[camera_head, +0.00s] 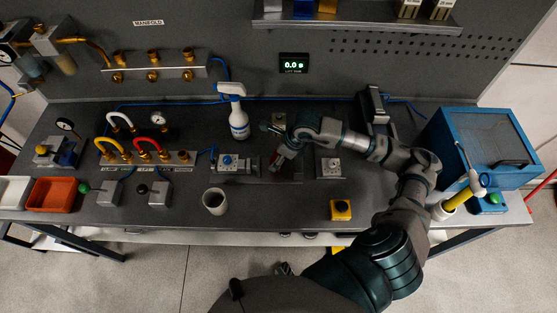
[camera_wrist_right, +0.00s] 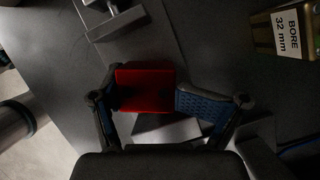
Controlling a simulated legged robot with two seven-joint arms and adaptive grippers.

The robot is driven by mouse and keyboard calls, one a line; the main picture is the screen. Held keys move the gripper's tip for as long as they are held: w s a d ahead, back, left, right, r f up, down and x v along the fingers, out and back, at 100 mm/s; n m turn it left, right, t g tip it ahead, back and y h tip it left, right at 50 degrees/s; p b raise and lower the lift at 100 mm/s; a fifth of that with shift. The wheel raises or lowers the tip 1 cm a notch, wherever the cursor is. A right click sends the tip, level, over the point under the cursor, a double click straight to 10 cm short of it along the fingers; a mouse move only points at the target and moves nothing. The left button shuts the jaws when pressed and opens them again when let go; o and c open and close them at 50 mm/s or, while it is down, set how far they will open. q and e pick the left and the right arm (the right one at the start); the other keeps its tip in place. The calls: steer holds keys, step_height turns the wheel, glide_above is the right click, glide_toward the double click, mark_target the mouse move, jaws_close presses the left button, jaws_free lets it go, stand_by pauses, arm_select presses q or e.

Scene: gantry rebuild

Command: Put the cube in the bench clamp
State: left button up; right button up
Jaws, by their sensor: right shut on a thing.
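A red cube (camera_wrist_right: 145,88) sits between the fingers of my right gripper (camera_wrist_right: 145,95) in the right wrist view. In the head view my right gripper (camera_head: 281,157) is low over the middle of the bench, and a little of the red shows there. A metal fixture with a blue knob (camera_head: 228,161), which looks like the bench clamp, stands just left of this gripper. Grey metal parts (camera_wrist_right: 115,18) show beyond the cube in the wrist view. I cannot tell whether the cube touches any of them. My left gripper is not in view.
A spray bottle (camera_head: 238,120) stands behind the fixture and a grey cup (camera_head: 214,202) in front. A metal block with a round knob (camera_head: 330,166) is right of the gripper. A box labelled "BORE 32 mm" (camera_wrist_right: 285,32) is nearby. Bare bench lies at front centre.

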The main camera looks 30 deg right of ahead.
steer(key=shift+s+a+f, duration=0.1)
steer(key=shift+a+f, duration=0.1)
steer(key=shift+f, duration=1)
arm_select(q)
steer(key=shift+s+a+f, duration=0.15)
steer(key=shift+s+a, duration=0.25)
arm_select(e)
steer(key=shift+a, duration=0.25)
steer(key=shift+f, duration=0.1)
steer(key=o, duration=1.2)
steer(key=shift+o, duration=0.7)
steer(key=shift+d, duration=0.1)
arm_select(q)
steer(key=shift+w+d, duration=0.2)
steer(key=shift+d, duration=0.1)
arm_select(e)
steer(key=shift+d, duration=0.15)
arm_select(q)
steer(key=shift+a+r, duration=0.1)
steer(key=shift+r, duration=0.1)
arm_select(e)
steer(key=shift+a, duration=0.2)
